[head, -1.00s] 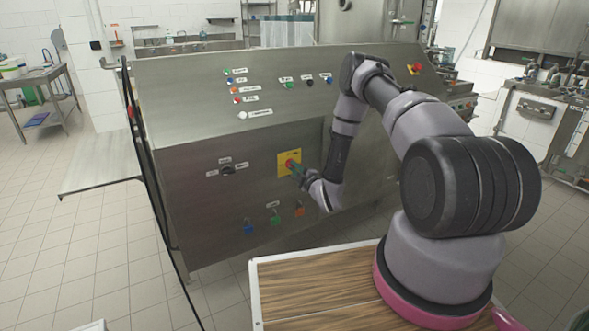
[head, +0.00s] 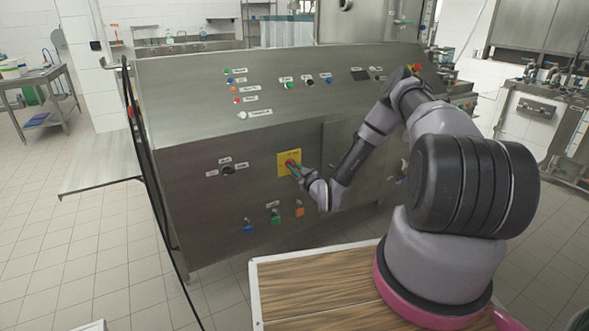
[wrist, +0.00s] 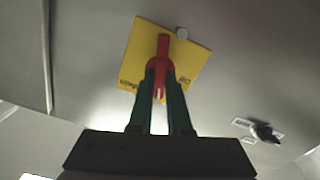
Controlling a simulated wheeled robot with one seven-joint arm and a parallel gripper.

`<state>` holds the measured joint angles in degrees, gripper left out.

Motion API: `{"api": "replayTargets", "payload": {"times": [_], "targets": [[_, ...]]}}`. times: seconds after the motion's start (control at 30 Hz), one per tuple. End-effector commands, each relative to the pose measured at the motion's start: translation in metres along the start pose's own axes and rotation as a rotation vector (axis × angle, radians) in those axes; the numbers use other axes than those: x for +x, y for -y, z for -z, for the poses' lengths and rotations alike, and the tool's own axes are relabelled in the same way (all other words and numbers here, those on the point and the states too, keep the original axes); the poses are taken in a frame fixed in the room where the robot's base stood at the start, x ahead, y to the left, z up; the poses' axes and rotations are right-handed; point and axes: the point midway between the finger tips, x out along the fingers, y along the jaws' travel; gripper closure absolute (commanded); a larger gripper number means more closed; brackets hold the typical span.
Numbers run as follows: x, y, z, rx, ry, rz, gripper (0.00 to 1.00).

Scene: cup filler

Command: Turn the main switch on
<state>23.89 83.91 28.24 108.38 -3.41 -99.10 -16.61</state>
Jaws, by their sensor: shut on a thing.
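The main switch is a red rotary handle (wrist: 162,50) on a yellow plate (head: 284,157), set in the front face of the steel cabinet. The plate also shows in the wrist view (wrist: 190,62), with lettering on it. My gripper (wrist: 160,85), with green fingers, is at the handle and shut on its near end, one finger on each side. In the head view my gripper (head: 296,169) reaches the plate from the lower right and covers part of the handle.
A black selector knob (head: 228,170) sits left of the plate, and blue, green (head: 276,217) and orange (head: 299,208) knobs sit below it. The sloped panel (head: 190,110) above carries several buttons. A black cable (head: 150,180) hangs along the cabinet's left edge.

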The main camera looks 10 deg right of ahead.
Motion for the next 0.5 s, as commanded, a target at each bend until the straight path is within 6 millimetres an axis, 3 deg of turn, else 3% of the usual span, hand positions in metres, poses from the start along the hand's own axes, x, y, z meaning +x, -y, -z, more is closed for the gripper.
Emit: {"api": "replayTargets", "payload": {"times": [0.5], "targets": [[-0.0012,0.0,-0.002,0.291,0.005,-0.001,1.0]]}}
